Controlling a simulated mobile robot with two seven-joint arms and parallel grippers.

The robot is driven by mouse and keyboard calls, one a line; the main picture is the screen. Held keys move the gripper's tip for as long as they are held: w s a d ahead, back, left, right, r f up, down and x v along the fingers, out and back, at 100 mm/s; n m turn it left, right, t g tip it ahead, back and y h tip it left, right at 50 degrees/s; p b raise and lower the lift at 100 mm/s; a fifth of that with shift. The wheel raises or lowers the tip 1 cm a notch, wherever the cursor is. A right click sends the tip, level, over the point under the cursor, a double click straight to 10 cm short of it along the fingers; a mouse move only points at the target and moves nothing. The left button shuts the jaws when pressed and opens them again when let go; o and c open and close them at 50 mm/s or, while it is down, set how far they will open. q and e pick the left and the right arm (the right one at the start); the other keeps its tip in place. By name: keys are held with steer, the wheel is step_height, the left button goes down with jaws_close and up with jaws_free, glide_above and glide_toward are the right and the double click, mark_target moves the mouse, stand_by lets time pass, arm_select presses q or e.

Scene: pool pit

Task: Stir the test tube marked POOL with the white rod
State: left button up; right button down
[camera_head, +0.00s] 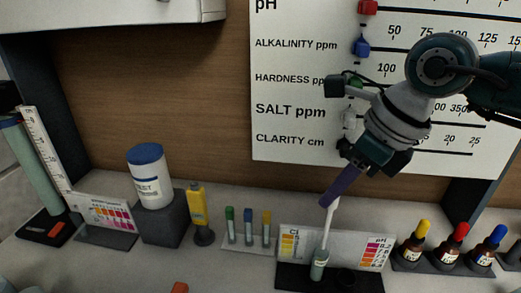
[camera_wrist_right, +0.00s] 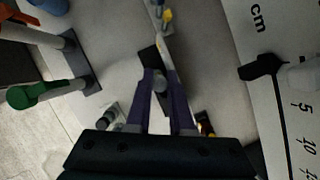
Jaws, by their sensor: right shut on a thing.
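My right gripper (camera_head: 329,203) comes down from the upper right, its purple fingers shut on the upper part of the white rod (camera_head: 329,225). The rod slants slightly, and its lower end is at the mouth of a test tube (camera_head: 319,264) and seems to be inside it. How deep it goes I cannot tell. The tube stands upright in a black holder (camera_head: 372,283) and bears a label too small to read. In the right wrist view the purple fingers (camera_wrist_right: 162,92) hide much of the rod and tube. My left gripper is not in view.
A colour chart card (camera_head: 345,247) stands behind the holder. Dropper bottles (camera_head: 459,236) stand to the right. Small capped vials (camera_head: 248,226), a yellow device (camera_head: 198,209) and a blue-lidded tub (camera_head: 150,178) stand to the left. A wall board (camera_head: 290,85) with sliders hangs behind.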

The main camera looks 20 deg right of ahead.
steer(key=shift+f, duration=0.1)
stand_by(0.3)
steer(key=shift+f+b, duration=1)
steer(key=shift+f, duration=0.2)
steer(key=shift+f+b, duration=2.65)
steer(key=shift+f, duration=0.1)
steer(key=shift+r, duration=0.1)
